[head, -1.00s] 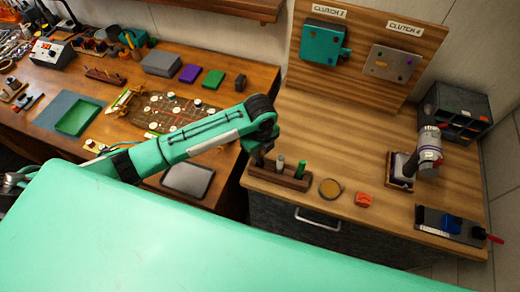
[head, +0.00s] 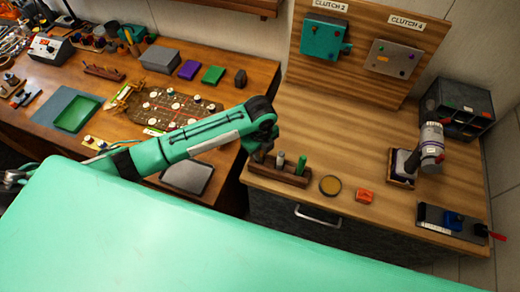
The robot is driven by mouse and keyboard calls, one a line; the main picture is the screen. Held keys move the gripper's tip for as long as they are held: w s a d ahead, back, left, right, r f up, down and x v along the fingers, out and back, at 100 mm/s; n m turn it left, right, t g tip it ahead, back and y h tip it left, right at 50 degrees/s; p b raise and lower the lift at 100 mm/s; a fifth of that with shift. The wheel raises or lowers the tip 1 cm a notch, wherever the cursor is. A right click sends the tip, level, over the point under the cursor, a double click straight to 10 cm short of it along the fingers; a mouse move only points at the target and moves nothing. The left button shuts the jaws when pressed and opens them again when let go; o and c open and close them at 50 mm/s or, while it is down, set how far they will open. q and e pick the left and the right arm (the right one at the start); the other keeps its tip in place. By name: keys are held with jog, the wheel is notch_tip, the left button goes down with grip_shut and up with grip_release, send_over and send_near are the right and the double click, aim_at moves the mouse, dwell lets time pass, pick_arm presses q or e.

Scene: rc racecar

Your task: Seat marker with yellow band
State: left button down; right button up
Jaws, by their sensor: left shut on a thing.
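A dark wooden marker rack (head: 292,178) stands near the left front edge of the right-hand wooden worktop. A grey marker (head: 280,159) and a green marker (head: 301,165) stand upright in it. My left gripper (head: 260,157) is at the rack's left end, pointing down, shut on a small dark thing that looks like a marker. The fingers are dark and small here, and I cannot make out a yellow band or whether the held marker is in its hole. My right gripper is not in view.
A round amber-topped dish (head: 330,185) and an orange block (head: 364,196) lie right of the rack. A microscope-like device (head: 431,148) stands farther right. Clutch panels hang on the backboard (head: 360,84). The worktop's middle is clear.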

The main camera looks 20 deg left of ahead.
pick_arm(q)
jog(key=shift+f+b, duration=0.3)
jog(key=shift+f, duration=0.5)
jog(key=c, duration=1.3)
grip_release()
jog(key=shift+o, duration=0.2)
jog(key=shift+r, duration=0.1)
notch_tip(320, 180, up, 13)
jog(key=b, duration=0.4)
jog(key=shift+r, duration=0.3)
